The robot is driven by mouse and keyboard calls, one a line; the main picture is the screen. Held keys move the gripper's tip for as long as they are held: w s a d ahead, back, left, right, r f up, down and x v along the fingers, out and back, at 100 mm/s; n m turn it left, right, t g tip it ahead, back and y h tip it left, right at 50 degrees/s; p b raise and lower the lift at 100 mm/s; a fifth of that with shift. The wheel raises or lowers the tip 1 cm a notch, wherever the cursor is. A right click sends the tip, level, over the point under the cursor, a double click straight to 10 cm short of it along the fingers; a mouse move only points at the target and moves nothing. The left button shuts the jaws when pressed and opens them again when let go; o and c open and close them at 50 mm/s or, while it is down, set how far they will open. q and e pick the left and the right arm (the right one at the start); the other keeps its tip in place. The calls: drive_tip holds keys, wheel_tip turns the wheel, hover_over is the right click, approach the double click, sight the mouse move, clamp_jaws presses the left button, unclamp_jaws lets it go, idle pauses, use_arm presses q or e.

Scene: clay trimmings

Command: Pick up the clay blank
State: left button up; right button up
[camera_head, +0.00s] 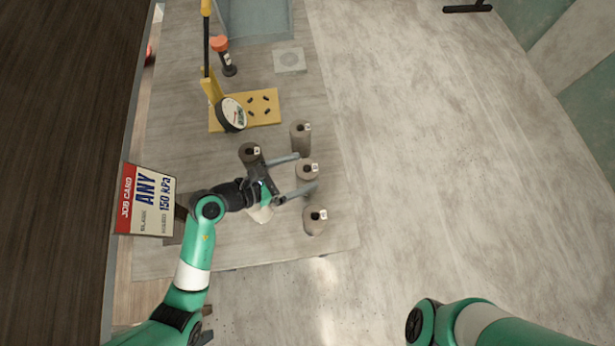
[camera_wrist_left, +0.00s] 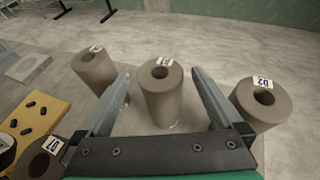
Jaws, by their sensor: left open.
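Several grey-brown clay cylinders with a hole in the top and a small white label stand on the table. The middle one (camera_head: 307,173) lies between the open fingers of my left gripper (camera_head: 306,172). In the left wrist view this middle cylinder (camera_wrist_left: 162,98) stands upright between the two fingers (camera_wrist_left: 160,75), with gaps showing on both sides. Other cylinders stand behind it (camera_head: 300,140), in front of it (camera_head: 314,222) and left of it (camera_head: 250,154). The front one (camera_wrist_left: 262,105) has a label reading D2. My right gripper is out of view; only its arm shows.
An orange-topped tool (camera_head: 221,45), a pale square plate (camera_head: 289,60) and a grey tray (camera_head: 258,20) lie farther back. A job card (camera_head: 146,200) reading "ANY 150 kPa" is at left.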

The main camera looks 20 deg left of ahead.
sight(317, 165)
use_arm(q)
drive_tip(key=b+x, duration=0.1)
drive_tip(key=x, duration=0.4)
drive_tip(key=shift+b, duration=0.4)
drive_tip(key=shift+w+d+f, duration=0.15)
drive_tip(key=shift+w+d, duration=0.15)
drive_tip(key=shift+w, duration=0.05)
drive_tip(key=shift+c, duration=0.2)
clamp_jaws()
